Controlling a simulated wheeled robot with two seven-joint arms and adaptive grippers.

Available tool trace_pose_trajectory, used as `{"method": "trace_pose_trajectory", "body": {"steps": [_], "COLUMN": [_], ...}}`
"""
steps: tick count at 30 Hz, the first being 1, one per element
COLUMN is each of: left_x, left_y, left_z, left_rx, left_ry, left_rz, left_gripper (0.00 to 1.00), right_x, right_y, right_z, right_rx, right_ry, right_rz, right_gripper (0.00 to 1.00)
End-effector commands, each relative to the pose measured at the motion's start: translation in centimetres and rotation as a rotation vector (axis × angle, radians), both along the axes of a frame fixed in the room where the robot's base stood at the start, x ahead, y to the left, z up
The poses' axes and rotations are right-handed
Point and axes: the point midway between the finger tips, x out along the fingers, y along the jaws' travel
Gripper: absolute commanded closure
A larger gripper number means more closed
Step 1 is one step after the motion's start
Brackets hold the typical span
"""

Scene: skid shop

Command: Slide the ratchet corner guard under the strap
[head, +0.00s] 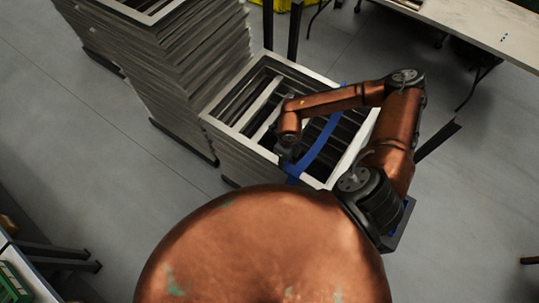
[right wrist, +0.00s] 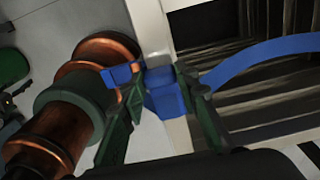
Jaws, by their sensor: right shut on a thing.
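My right gripper (head: 290,155) is at the near edge of a stack of pale rectangular frames (head: 238,152), by the near end of a blue strap (head: 325,138). In the right wrist view its dark green fingers (right wrist: 159,80) are on both sides of a blue block, which looks like the corner guard (right wrist: 164,92), at the pale frame's edge. The strap (right wrist: 265,55) arcs over the slatted opening at right. Guard and strap are the same blue, so whether the strap lies over the guard is unclear. My left gripper is out of view.
A taller stack of grey frames (head: 175,70) stands behind and left of this one. Dark posts (head: 267,25) rise behind it. A pale table (head: 480,30) is at upper right. Grey floor (head: 75,120) is clear at left.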

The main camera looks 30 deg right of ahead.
Motion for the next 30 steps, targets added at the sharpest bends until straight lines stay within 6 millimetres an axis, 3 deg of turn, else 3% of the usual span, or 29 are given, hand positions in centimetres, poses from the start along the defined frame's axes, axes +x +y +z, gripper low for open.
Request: {"method": "trace_pose_trajectory", "body": {"steps": [5,23,24,30], "left_x": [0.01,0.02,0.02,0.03], "left_y": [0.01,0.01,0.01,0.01], "left_z": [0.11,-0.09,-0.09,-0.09], "left_rx": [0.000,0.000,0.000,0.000], "left_ry": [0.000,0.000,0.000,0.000], "left_rz": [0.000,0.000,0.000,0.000], "left_gripper": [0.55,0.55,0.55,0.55], "right_x": [-0.89,-1.28,-1.28,-1.28], "right_y": [-0.41,-0.63,-0.63,-0.59], "right_z": [0.02,0.01,0.01,0.01], "right_rx": [-0.001,-0.002,-0.002,-0.001], "right_ry": [0.001,-0.001,-0.001,0.000], "right_rz": [-0.001,-0.001,-0.001,-0.001], "right_gripper": [0.89,0.89,0.69,0.55]}}
